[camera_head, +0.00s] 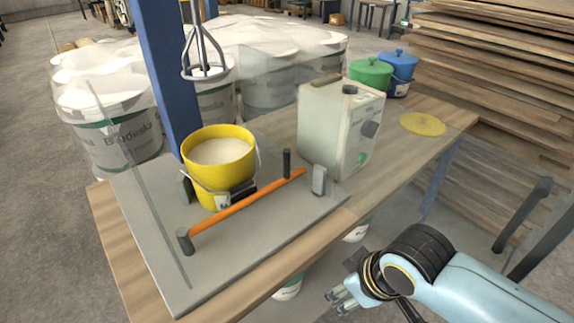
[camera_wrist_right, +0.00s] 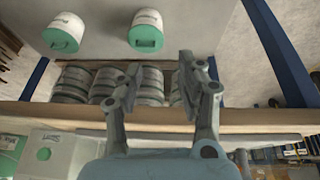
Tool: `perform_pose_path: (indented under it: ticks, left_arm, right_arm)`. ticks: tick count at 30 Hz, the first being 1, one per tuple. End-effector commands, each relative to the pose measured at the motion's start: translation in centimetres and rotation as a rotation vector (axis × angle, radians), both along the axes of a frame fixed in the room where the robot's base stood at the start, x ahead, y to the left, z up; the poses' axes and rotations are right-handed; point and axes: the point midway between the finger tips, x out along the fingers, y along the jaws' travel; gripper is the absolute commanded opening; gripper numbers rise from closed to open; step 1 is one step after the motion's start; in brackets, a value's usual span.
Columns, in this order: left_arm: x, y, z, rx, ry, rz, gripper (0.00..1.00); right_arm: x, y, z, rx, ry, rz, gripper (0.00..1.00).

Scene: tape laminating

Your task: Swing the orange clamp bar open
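The orange clamp bar (camera_head: 243,207) lies across the front of the yellow bucket (camera_head: 223,175) on a grey base plate (camera_head: 190,282). Its left end meets a dark round post (camera_head: 185,242). A dark upright handle (camera_head: 286,163) stands near its right end, beside a small grey upright block (camera_head: 319,180). My right gripper (camera_head: 338,299) is low at the front of the table, well apart from the bar. In the right wrist view its two fingers (camera_wrist_right: 157,82) are spread with nothing between them. My left gripper is in neither view.
A clear panel (camera_head: 135,190) stands along the plate's left side. A whisk mixer (camera_head: 204,55) hangs above the bucket beside a blue column (camera_head: 168,70). A white canister (camera_head: 338,125) stands right of the handle. Green (camera_head: 371,75) and blue (camera_head: 398,75) lidded pots stand farther back.

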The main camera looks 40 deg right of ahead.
Motion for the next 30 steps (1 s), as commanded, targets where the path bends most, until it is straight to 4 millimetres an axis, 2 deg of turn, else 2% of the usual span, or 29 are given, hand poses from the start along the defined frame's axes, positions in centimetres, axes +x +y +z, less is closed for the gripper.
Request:
perform_pose_path:
  ticks: [2,5,10,15,19,22,27,30]
  left_arm:
    - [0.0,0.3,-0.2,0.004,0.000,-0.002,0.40]
    - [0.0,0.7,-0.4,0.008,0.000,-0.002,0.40]
    - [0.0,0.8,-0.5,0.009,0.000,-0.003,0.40]
    - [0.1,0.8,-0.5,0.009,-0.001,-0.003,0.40]
    - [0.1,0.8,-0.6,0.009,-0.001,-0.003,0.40]
    - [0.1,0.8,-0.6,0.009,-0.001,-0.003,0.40]
    - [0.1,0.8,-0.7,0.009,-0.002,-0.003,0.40]
    - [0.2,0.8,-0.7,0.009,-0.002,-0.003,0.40]
  right_arm:
    - [0.9,0.6,2.5,0.012,-0.046,0.016,0.38]
    - [3.4,2.1,6.0,0.054,-0.187,0.058,0.38]
    - [6.7,3.3,7.9,0.103,-0.396,0.087,0.38]
    - [9.5,3.6,9.4,0.131,-0.606,0.078,0.38]
    - [11.2,2.9,10.9,0.133,-0.788,0.040,0.38]
    - [12.1,1.6,12.3,0.115,-0.942,-0.015,0.38]
    - [12.3,-0.9,14.2,0.055,-1.138,-0.113,0.38]
    - [12.3,-1.7,14.7,0.035,-1.187,-0.143,0.38]
